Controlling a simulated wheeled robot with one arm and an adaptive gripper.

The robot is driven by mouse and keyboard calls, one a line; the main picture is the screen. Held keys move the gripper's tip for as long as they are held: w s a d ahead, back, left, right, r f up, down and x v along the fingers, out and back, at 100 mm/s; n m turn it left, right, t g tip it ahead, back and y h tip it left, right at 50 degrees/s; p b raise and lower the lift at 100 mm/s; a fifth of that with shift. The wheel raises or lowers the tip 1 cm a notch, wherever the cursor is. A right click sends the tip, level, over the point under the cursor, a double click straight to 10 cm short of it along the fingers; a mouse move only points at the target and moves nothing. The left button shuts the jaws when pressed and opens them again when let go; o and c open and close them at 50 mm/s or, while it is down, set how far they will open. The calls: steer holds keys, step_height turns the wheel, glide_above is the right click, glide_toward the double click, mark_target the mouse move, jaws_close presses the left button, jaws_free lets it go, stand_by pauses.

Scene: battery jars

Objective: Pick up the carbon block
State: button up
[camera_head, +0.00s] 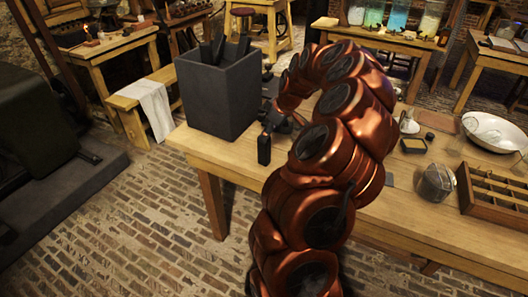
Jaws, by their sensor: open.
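A small black upright block (264,150), which looks like the carbon block, is near the front edge of the wooden table (235,157), just right of a large dark grey box. Several black slabs (218,48) stick up out of that box (205,100). My gripper (273,122) is open and pointed down just above or beside the small block. My copper-coloured arm covers much of the gripper, so I cannot tell whether the fingers touch the block.
To the right of my arm on the table are a glass jar (436,184), a divided wooden tray (495,192), a white bowl (494,132) and a small dark dish (413,146). A bench with a white cloth (155,112) stands left. Brick floor lies open in front.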

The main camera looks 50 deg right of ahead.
mark_target(262, 146)
steer(key=shift+p+x, duration=0.3)
steer(key=shift+x, duration=0.9)
steer(key=f, duration=0.1)
steer(key=f+p, duration=0.1)
steer(key=w+a+f+p, duration=0.1)
steer(key=shift+w+a+f, duration=0.1)
steer(key=shift+f, duration=0.25)
steer(key=shift+w+f, duration=0.2)
steer(key=shift+f, duration=0.3)
jaws_close()
